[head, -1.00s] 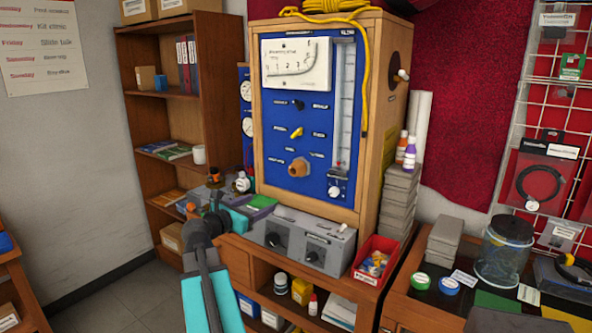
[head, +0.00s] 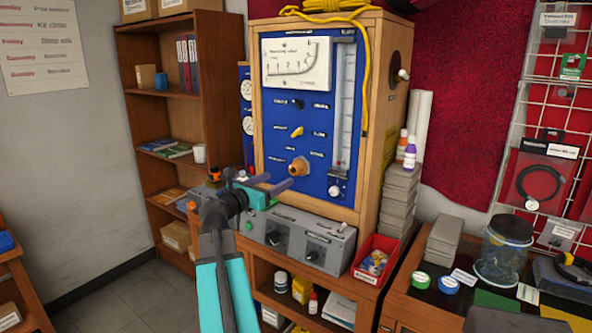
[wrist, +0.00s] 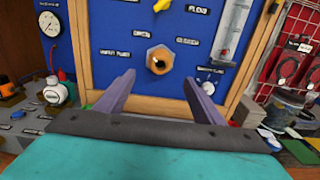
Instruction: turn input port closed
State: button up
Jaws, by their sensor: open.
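The input port is a brass-orange hex fitting (head: 299,168) low on the blue panel (head: 270,135). In the wrist view the input port (wrist: 159,60) sits near the centre with a dark hole in its face. Small labels surround it; the one to its right seems to read closed. My gripper (head: 277,181) is open and empty, in front of the panel and just below and left of the fitting. In the wrist view my gripper (wrist: 158,79) has its two purple fingers spread, one on each side below the fitting, apart from it.
A yellow knob (head: 296,132) and a black knob (head: 297,104) sit above the fitting. A flow tube (head: 345,105) stands to the right, with a small valve knob (head: 335,190) below it. Grey control boxes (head: 310,240) stand beneath the panel. A white-capped regulator (wrist: 55,95) is at left.

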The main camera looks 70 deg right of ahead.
aim_at(293, 171)
jog(key=p+x, duration=0.2)
jog(key=x, duration=1)
jog(key=shift+d, duration=0.1)
jog(key=c, duration=1)
